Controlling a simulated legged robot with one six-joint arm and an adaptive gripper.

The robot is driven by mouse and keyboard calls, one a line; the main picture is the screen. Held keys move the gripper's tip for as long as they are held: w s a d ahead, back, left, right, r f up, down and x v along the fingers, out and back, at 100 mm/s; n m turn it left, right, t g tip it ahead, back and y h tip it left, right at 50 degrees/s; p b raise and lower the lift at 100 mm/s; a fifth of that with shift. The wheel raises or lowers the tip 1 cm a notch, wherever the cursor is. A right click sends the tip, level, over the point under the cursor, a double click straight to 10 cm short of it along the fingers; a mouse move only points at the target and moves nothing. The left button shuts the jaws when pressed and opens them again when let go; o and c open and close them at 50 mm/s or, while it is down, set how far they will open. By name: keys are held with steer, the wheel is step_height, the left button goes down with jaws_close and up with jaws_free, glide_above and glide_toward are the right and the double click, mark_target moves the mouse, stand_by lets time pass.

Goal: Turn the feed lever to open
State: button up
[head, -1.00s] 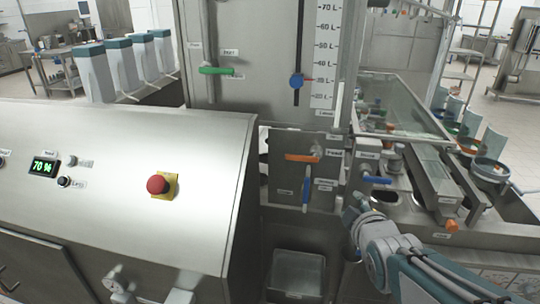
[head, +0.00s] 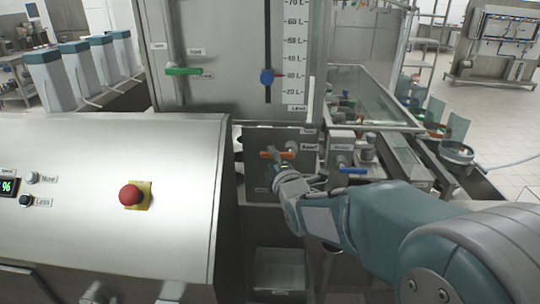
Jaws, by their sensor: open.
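An orange lever (head: 267,154) lies about level on the steel front panel below the tank. The label beside it, at its right, is too small to read surely, so I cannot confirm that this is the feed lever. My gripper (head: 283,167) is open, at the panel just below and in front of the orange lever, and overlaps its right part. I cannot tell whether the fingers touch it. The lower part of the panel behind my gripper is hidden.
A blue lever (head: 352,170) sits to the right of my gripper. Above are a green lever (head: 183,71) and a blue slider knob (head: 267,77) on the tank. A red button (head: 131,195) is on the sloped console at left. A bin (head: 279,270) stands below.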

steer(key=shift+w+a, duration=1)
steer(key=shift+w, duration=0.1)
steer(key=shift+d, duration=0.65)
jaws_close()
steer(key=shift+a, duration=0.1)
